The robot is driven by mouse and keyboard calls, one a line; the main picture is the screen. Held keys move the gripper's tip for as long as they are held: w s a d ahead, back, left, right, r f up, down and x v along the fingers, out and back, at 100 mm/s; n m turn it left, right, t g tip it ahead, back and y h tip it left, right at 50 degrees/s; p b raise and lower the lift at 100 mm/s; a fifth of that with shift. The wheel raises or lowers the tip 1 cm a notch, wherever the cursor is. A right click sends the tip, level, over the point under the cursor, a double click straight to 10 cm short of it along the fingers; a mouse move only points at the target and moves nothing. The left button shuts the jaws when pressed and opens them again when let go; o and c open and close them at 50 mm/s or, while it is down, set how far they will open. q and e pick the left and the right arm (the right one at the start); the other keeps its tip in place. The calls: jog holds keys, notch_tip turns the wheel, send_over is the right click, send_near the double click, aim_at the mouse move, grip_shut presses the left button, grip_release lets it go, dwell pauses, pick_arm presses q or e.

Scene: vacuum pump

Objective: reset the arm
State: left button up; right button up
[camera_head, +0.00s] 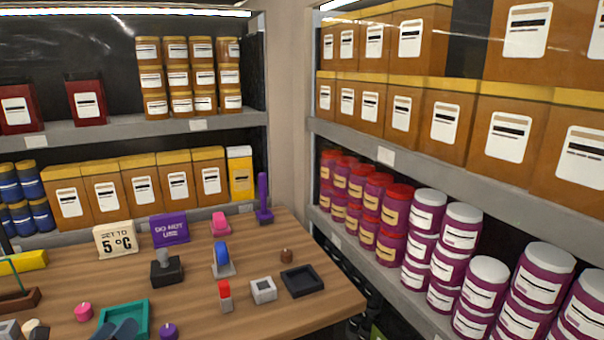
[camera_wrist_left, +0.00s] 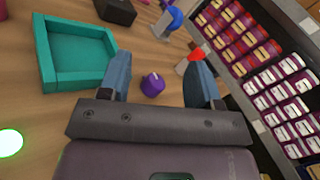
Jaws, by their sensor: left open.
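My left gripper (camera_head: 116,328) shows at the bottom edge of the head view, its dark blue fingers in front of the teal tray (camera_head: 148,318). In the left wrist view my left gripper (camera_wrist_left: 160,75) is open, with nothing held. A small purple knob-topped object (camera_wrist_left: 152,85) shows between its fingers, apart from them, on the wooden table. It also shows in the head view (camera_head: 168,331). The teal tray (camera_wrist_left: 46,55) is left of the fingers in the wrist view and looks empty. My right gripper is in neither view.
The wooden table (camera_head: 262,322) also holds a black tray (camera_head: 302,281), a grey square block (camera_head: 263,291), a red-topped piece (camera_head: 225,296), a blue-topped piece (camera_head: 222,259) and a "5 °C" sign (camera_head: 116,240). Loaded shelves stand behind and to the right.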

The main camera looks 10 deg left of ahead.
pick_arm(q)
jog(key=s+n+y, duration=0.1)
jog(key=n+y, duration=0.1)
jog(key=n, duration=0.2)
jog(key=s+f+n+g+y, duration=0.1)
jog(key=s+n, duration=0.1)
jog(key=n, duration=0.2)
jog(key=s+f+n+g+y, duration=0.1)
jog(key=n+y, duration=0.1)
jog(key=n, duration=0.1)
jog(key=shift+s+d+n+y, duration=0.1)
jog(key=shift+s+n+y, duration=0.2)
jog(key=shift+n, duration=0.1)
jog(key=s+d+f+n+g+h, duration=0.2)
jog(key=s+d+f+n+g, duration=0.2)
jog(key=s+d+n+g, duration=0.45)
jog(key=s+d+f+n+g+h, duration=0.2)
jog(key=s+d+f+n+g, duration=0.25)
jog(key=s+n, duration=0.6)
jog(key=w+f+t+h, duration=0.1)
jog(key=w+f+t, duration=0.7)
jog(key=f, duration=0.1)
jog(key=shift+d+f+m, duration=0.3)
jog(key=shift+f+m, duration=0.1)
